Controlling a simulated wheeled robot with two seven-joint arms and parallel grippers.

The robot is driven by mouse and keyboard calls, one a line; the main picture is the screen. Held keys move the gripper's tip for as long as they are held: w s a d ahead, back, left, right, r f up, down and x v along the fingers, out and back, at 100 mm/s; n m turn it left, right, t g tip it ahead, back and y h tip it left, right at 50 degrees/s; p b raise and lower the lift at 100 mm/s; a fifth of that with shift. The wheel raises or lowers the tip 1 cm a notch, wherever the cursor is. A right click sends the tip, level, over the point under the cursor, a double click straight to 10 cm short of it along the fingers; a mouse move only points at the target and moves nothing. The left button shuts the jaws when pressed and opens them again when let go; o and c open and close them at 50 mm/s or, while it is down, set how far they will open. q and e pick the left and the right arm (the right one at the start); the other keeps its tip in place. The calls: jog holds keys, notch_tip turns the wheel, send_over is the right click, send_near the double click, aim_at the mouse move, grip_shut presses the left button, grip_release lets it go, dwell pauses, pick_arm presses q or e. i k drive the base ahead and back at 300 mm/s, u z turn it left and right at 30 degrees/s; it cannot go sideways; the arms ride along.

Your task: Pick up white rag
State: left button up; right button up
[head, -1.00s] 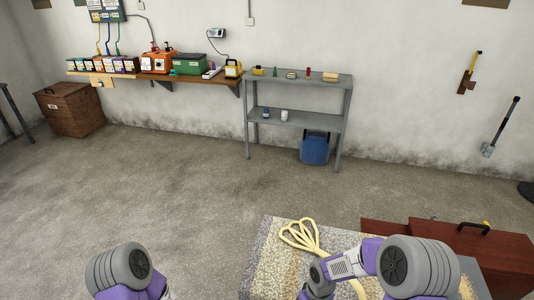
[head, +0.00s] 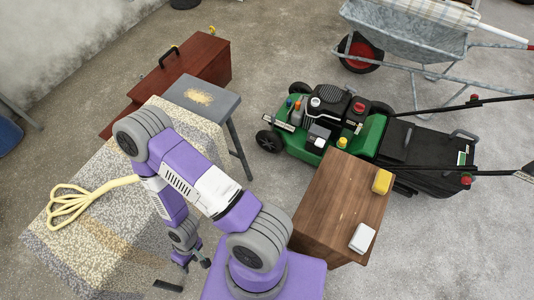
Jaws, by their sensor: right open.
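A small white folded-looking item (head: 362,238), which may be the white rag, lies near the front right edge of a brown wooden stand (head: 335,205). A pale, striped cloth-like thing (head: 440,10) lies over the wheelbarrow at the top; I cannot tell if it is a rag. My left gripper is out of view.
A yellow block (head: 382,181) lies on the stand. A green lawn mower (head: 335,130) stands just behind it. The wheelbarrow (head: 410,35) is farther back. Open floor (head: 450,245) lies to the right.

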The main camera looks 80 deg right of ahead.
aim_at(362, 239)
jog(key=z, duration=4.4)
jog(key=k, duration=0.5)
jog(key=z, duration=0.8)
jog(key=i, duration=0.65)
jog(key=u, duration=0.1)
